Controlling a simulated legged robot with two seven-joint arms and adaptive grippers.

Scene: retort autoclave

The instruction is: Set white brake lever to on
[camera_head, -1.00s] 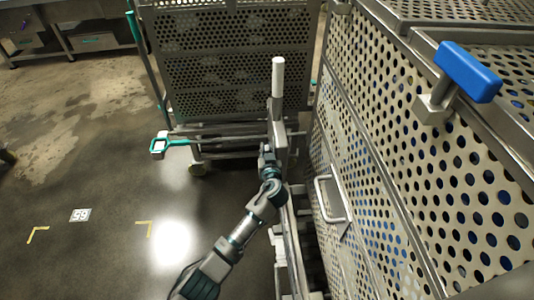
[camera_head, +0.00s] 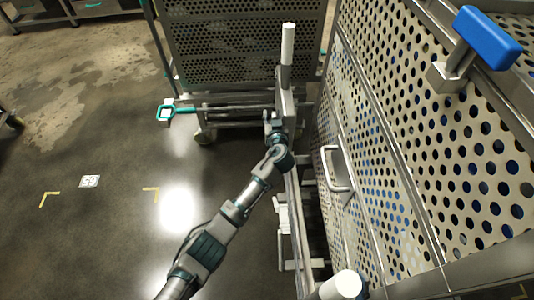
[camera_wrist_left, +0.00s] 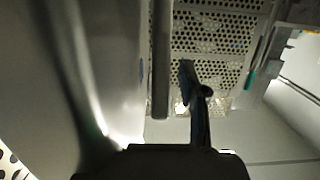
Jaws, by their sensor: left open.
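A white cylindrical lever handle (camera_head: 288,42) stands upright on a flat metal post (camera_head: 287,95) at the upper middle of the head view. A second white rounded end (camera_head: 345,284) shows at the bottom edge; which of the two is the brake lever I cannot tell for sure. My left gripper (camera_head: 272,122) is open beside the metal post, below the white handle; whether it touches the post is unclear. In the left wrist view, my dark gripper fingers (camera_wrist_left: 197,92) show near a grey upright bar (camera_wrist_left: 160,65). My right gripper is not in view.
A perforated metal basket wall (camera_head: 440,150) with a white loop handle (camera_head: 336,168) fills the right side. A blue T-handle (camera_head: 487,38) sticks out there. Another perforated cart (camera_head: 240,50) stands behind, with a teal-ended lever (camera_head: 166,113). Open floor lies left.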

